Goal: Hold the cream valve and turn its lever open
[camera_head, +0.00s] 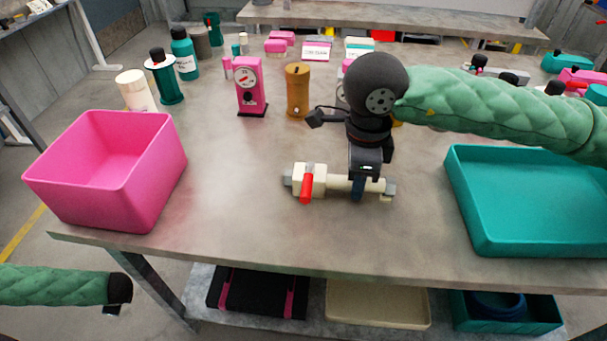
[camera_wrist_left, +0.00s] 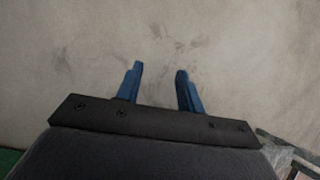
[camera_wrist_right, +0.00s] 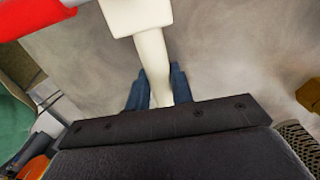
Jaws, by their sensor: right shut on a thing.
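The cream valve (camera_head: 312,178) lies on the grey table in the head view, a cream body with a pipe reaching right and grey metal ends. Its red lever (camera_head: 307,188) points toward the table's front edge, across the pipe. My right gripper (camera_head: 358,189) comes from above and is shut on the valve's pipe, right of the lever. In the right wrist view the cream pipe (camera_wrist_right: 153,65) runs down between the blue fingers, and the red lever (camera_wrist_right: 25,18) shows at top left. My left gripper (camera_wrist_left: 158,90) is open and empty; in the left wrist view only bare grey floor lies beyond it.
A pink bin (camera_head: 105,172) stands at the table's left and a teal tray (camera_head: 530,205) at its right. A pink device (camera_head: 250,88) and an ochre cylinder (camera_head: 297,92) stand behind the valve.

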